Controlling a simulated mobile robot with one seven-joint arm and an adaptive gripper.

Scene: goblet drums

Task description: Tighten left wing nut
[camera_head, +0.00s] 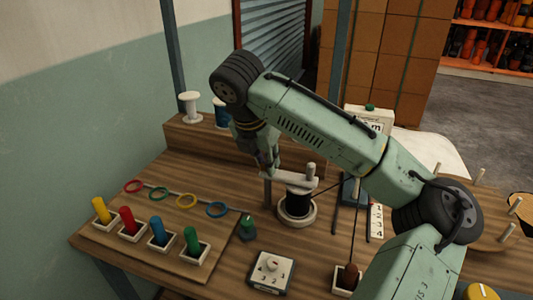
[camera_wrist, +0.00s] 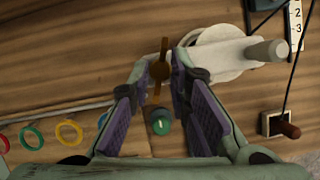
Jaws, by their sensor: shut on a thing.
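A brown wing nut (camera_wrist: 160,71) sits at the left end of a pale clamp bar (camera_wrist: 225,52) in the wrist view, with its wings running nearly up and down the picture. My gripper (camera_wrist: 161,72) is shut on this wing nut, one finger on each side of it. The wing nut is hidden there behind the fingers. I see no second wing nut clearly.
Under the bar stands a dark spool on a round white base (camera_head: 298,215). A green knob (camera_head: 247,228) is close by at the left. Coloured pegs and rings (camera_head: 160,190) lie further left. A dial box (camera_head: 271,270) stands in front. Dark cords run at the right.

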